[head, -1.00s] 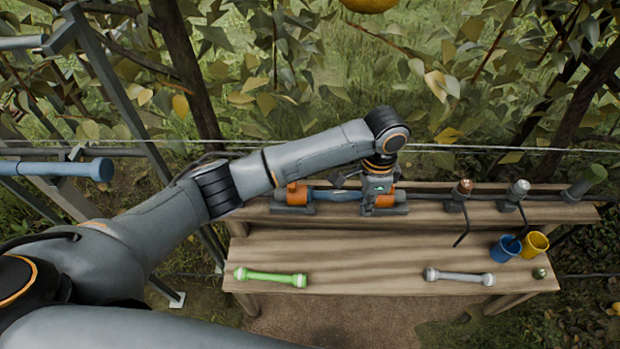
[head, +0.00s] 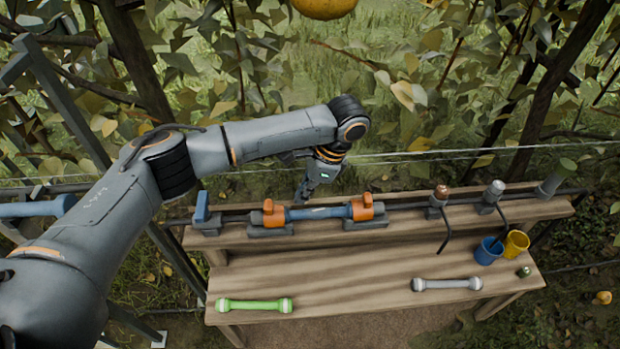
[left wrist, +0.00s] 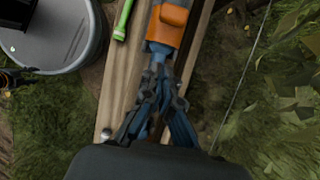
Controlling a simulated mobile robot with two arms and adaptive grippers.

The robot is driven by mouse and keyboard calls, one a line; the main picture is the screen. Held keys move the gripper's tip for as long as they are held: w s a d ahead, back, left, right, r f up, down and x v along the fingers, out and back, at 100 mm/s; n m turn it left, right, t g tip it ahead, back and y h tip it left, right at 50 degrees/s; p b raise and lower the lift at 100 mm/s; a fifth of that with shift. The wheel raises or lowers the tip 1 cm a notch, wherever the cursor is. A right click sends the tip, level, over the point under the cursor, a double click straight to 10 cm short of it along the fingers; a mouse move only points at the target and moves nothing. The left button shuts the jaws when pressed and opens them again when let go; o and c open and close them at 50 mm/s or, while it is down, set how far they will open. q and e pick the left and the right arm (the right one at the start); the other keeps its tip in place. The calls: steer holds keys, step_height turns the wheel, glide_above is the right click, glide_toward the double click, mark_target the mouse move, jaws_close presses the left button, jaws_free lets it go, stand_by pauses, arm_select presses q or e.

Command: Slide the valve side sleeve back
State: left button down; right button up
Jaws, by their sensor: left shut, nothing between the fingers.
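The blue sleeve pipe (head: 318,213) lies along the raised back shelf, between a left orange clamp (head: 268,218) and a right orange clamp (head: 362,208). I cannot tell where its separate sleeves begin and end. My left gripper (head: 303,197) is shut and empty, pointing down near the pipe's far side between the clamps. In the left wrist view its fingers (left wrist: 160,78) are together, close to a blue pipe section (left wrist: 158,48) beside an orange clamp (left wrist: 168,22). Contact cannot be told. My right gripper is not in view.
A blue upright piece (head: 202,208) stands left of the clamps. Copper (head: 441,192) and silver (head: 494,188) fittings stand right. The lower bench (head: 350,270) holds green (head: 254,305) and grey (head: 446,284) bars, with blue (head: 489,250) and yellow (head: 517,243) cups. A wire crosses behind.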

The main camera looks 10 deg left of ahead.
mark_target(277, 209)
arm_select(q)
steer(key=shift+x, duration=1)
steer(key=a, duration=0.2)
steer(key=shift+s+a+r+p, duration=0.25)
steer(key=shift+s+a+p, duration=0.05)
steer(key=shift+s+p, duration=0.05)
steer(key=shift+s+a, duration=0.2)
steer(key=shift+a, duration=0.3)
steer(key=a+p, duration=0.2)
steer(key=s+a+p, duration=0.1)
steer(key=a+p, duration=0.1)
steer(key=shift+s+a+r, duration=0.1)
steer(key=shift+a, duration=0.1)
